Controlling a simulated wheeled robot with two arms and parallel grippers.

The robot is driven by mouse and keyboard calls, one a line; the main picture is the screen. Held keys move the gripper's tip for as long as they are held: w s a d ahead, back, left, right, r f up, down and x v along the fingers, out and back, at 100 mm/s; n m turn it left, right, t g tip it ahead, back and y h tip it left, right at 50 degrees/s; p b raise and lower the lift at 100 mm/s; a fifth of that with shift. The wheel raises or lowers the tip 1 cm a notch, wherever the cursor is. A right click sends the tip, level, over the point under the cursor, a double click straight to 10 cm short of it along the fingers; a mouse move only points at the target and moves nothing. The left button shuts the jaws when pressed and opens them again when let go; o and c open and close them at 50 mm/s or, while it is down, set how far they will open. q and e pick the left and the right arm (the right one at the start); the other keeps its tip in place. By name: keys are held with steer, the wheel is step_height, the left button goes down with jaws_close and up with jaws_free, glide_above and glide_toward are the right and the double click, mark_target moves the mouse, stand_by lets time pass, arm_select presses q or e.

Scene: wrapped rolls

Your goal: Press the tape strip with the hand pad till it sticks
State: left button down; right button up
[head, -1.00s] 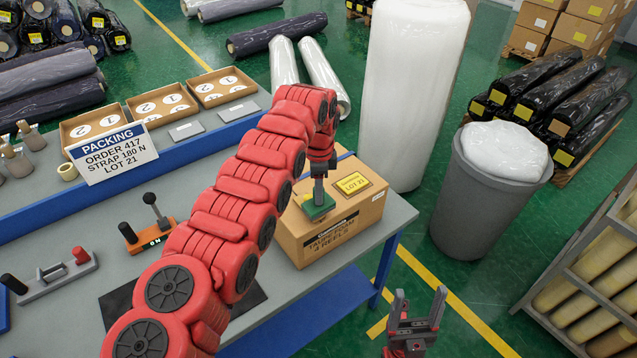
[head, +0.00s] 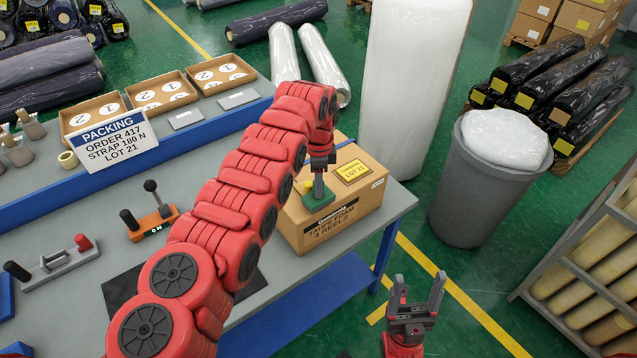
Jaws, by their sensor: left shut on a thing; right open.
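My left gripper (head: 320,183) is shut on the hand pad (head: 318,198), a green block with a grey stem. The pad is on or just above the top of a brown carton (head: 345,215), near its left side; I cannot tell if it touches. The carton stands on the right end of the grey table and has a dark printed strip on its front and a yellow label (head: 353,170) on top, right of the pad. The tape strip cannot be made out clearly; the pad and arm may hide it. My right gripper (head: 418,295) is open and empty, in front of the table.
On the table (head: 205,118) are a packing sign (head: 112,139), several open trays with white discs, an orange tool (head: 152,222) and a grey tool (head: 52,265). A tall white roll (head: 415,90) and a grey bin (head: 480,190) stand right of the table.

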arm_select(q)
steer(key=shift+f+b, duration=0.4)
steer(key=shift+s, duration=0.1)
stand_by(0.8)
steer(key=shift+r, duration=0.1)
steer(key=shift+r, duration=2.2)
steer(key=shift+r+p, duration=0.55)
steer(key=shift+r, duration=0.7)
